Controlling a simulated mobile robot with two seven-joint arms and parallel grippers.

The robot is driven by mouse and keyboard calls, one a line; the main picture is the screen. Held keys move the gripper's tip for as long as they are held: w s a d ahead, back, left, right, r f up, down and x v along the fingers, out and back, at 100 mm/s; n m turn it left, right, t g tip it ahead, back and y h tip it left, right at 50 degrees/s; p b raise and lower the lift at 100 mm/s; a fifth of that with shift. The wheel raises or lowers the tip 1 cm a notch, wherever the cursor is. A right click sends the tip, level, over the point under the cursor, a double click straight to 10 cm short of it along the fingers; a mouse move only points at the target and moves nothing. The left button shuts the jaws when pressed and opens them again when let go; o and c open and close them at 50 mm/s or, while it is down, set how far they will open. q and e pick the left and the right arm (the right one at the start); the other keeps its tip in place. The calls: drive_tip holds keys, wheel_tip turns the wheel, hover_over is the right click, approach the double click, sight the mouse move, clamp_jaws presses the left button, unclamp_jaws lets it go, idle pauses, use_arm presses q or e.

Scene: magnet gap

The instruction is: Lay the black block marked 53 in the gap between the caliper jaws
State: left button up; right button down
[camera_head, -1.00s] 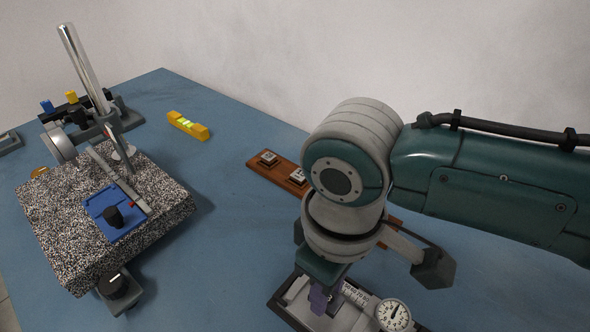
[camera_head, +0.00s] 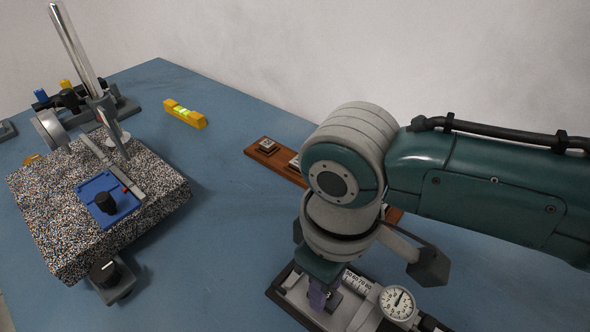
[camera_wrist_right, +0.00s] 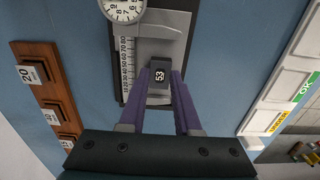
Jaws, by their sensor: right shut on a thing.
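The black block marked 53 (camera_wrist_right: 159,77) is between the purple fingertips of my right gripper (camera_wrist_right: 160,85) in the right wrist view, its number facing the camera. In the head view my right gripper (camera_head: 320,296) points down at the caliper (camera_head: 358,314), and a small dark part of the block shows by the fingers. The caliper has a printed scale and a round dial (camera_head: 397,303); its dial also shows in the wrist view (camera_wrist_right: 122,8). The block is over or between the grey jaws; I cannot tell its height or whether it touches them. My left gripper is out of view.
A wooden board (camera_head: 291,175) holds more marked blocks behind my right arm. A speckled stone plate (camera_head: 150,215) with a blue piece and a stand is at left. A yellow level (camera_head: 185,113) lies farther back. White trays labelled OK (camera_wrist_right: 304,87) and UNDER show in the wrist view.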

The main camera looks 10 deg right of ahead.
drive_tip(key=shift+f, duration=0.2)
idle(0.5)
drive_tip(key=c, duration=0.5)
unclamp_jaws()
drive_tip(key=c, duration=0.6)
drive_tip(key=shift+o, duration=0.2)
drive_tip(key=shift+r+p, duration=0.65)
wheel_tip(320, 180, up, 3)
drive_tip(key=p, duration=0.3)
drive_tip(key=shift+r+p, duration=0.15)
drive_tip(key=shift+p, duration=0.25)
